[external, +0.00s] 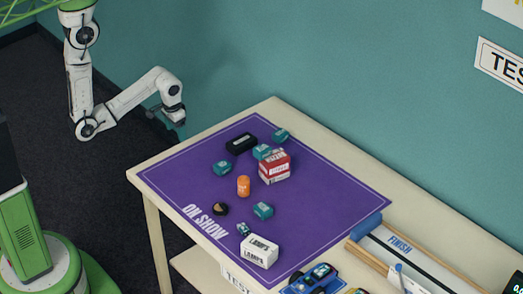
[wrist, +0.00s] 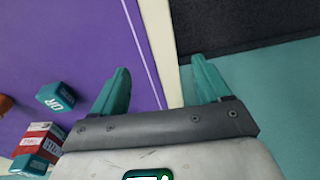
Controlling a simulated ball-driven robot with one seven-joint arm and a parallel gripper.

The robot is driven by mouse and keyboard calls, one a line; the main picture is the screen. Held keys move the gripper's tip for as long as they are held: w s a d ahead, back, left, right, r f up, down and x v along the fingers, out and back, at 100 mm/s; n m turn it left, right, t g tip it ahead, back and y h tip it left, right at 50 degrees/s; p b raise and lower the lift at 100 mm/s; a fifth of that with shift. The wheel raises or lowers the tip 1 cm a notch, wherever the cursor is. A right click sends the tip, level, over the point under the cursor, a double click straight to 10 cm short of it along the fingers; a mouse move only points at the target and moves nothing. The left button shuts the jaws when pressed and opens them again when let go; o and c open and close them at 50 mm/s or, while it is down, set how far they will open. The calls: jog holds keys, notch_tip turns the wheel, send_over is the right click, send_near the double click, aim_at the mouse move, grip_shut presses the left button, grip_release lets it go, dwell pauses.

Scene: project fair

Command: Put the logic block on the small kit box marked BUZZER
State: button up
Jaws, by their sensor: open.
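Several small teal blocks lie on the purple mat. The one by the orange cylinder (external: 222,168) appears to be the block lettered OR in the wrist view (wrist: 55,97). Others are at the back (external: 281,135) and nearer the front (external: 263,210). The red-and-white box (external: 275,169) has lettering too small to read; it also shows in the wrist view (wrist: 38,139). A teal block (external: 262,152) is at its upper left; I cannot tell if it is on top or behind. My gripper (wrist: 160,82) is open and empty, beyond the table's left edge, apart from everything.
A track (external: 395,250) and toy cars lie at the right. The mat's left corner is clear. A teal wall stands behind.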

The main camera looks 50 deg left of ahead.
jog(key=s+r+h, duration=0.1)
jog(key=s, duration=0.8)
jog(key=shift+a+r, duration=0.15)
jog(key=shift+r, duration=0.1)
jog(key=shift+o, duration=0.5)
dwell(0.6)
